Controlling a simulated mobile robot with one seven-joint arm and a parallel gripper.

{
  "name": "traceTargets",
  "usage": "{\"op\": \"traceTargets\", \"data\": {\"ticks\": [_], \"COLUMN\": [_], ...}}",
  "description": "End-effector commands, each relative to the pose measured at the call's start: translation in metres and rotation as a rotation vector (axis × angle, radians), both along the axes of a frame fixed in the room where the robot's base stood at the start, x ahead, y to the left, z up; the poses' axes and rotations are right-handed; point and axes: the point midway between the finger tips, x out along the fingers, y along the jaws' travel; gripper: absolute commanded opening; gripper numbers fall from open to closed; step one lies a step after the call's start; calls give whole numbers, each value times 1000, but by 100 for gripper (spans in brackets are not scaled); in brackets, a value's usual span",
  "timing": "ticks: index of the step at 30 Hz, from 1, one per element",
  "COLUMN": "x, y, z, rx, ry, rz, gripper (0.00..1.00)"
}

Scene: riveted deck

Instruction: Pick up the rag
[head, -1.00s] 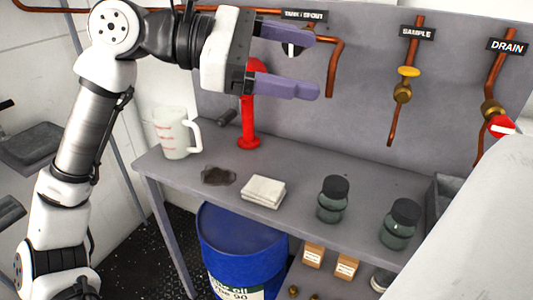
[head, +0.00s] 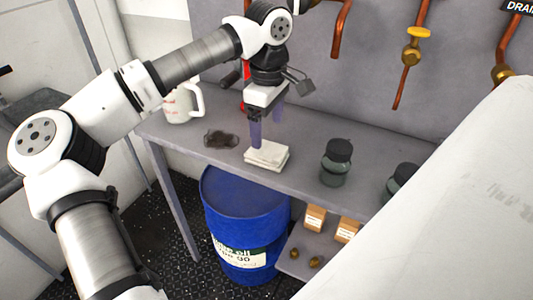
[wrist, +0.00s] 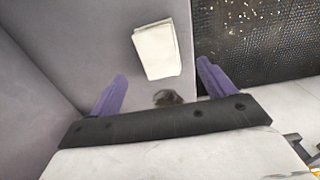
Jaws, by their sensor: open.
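The rag (head: 267,155) is a folded white cloth lying flat on the grey bench near its front edge. It also shows in the wrist view (wrist: 157,50), ahead of and between the fingers. My gripper (head: 267,137) points down above the rag, its purple fingers apart. In the wrist view my gripper (wrist: 160,85) is open and empty, with a gap between the fingertips and the rag. In the head view the near finger seems to overlap the rag's back left corner; I cannot tell whether it touches.
A dark-lidded jar (head: 336,163) stands to the right. The red object (head: 246,70) is mostly hidden behind my arm. A blue drum (head: 243,215) stands below the bench (head: 300,140).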

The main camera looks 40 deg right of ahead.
Motion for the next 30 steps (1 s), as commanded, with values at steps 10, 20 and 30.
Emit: {"op": "traceTargets", "data": {"ticks": [10, 20, 30], "x": [1, 2, 2], "y": [1, 1, 1], "z": [-25, -65, -65], "rx": [-1, -2, -3], "ry": [2, 1, 1], "rz": [0, 1, 0], "gripper": [82, 82, 58]}}
